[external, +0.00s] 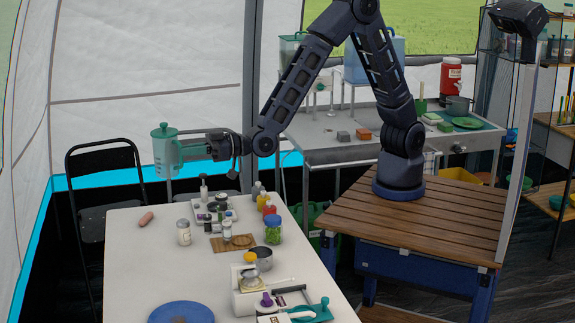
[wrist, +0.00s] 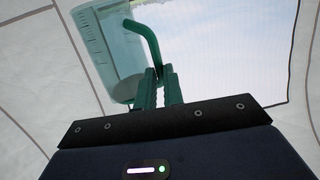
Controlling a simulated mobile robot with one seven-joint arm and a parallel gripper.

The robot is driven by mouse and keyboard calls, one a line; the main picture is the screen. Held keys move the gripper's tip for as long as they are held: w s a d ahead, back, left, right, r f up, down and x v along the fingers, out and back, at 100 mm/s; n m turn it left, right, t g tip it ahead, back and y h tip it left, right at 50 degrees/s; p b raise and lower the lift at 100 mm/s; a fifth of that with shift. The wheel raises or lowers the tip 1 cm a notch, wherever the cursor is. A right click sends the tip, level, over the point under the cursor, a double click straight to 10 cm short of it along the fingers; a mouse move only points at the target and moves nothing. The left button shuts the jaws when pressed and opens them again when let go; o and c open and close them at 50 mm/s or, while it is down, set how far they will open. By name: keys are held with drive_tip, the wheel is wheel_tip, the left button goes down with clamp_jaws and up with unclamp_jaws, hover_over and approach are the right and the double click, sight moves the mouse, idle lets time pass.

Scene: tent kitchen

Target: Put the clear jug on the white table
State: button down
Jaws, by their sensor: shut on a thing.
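The clear jug (external: 166,158) has a green tint, a green lid and measuring marks on its side. In the external view it is upright in the air, above the far left end of the white table (external: 150,255). My gripper (external: 205,148) is to the right of the jug and shut on its green handle. In the wrist view the jug (wrist: 108,50) is at the upper left, and my gripper's fingers (wrist: 160,88) close around the lower part of the handle (wrist: 150,42).
A sausage-like item (external: 146,218) lies on the table's left side. A glass jar (external: 183,232), several bottles, a wooden board (external: 222,243) and a blue plate (external: 181,313) stand or lie on it. A black chair (external: 100,175) is behind it. The table's left side is mostly clear.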

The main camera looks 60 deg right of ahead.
drive_tip(key=s+a+n+g+y, duration=0.1)
drive_tip(key=s+a+g+y, duration=0.1)
drive_tip(key=s+a, duration=0.7)
wheel_tip(320, 180, down, 25)
drive_tip(key=s+d, duration=0.1)
drive_tip(key=shift+s, duration=0.3)
drive_tip(key=shift+d+f, duration=0.1)
drive_tip(key=shift+f, duration=0.6)
drive_tip(key=c, duration=1.5)
unclamp_jaws()
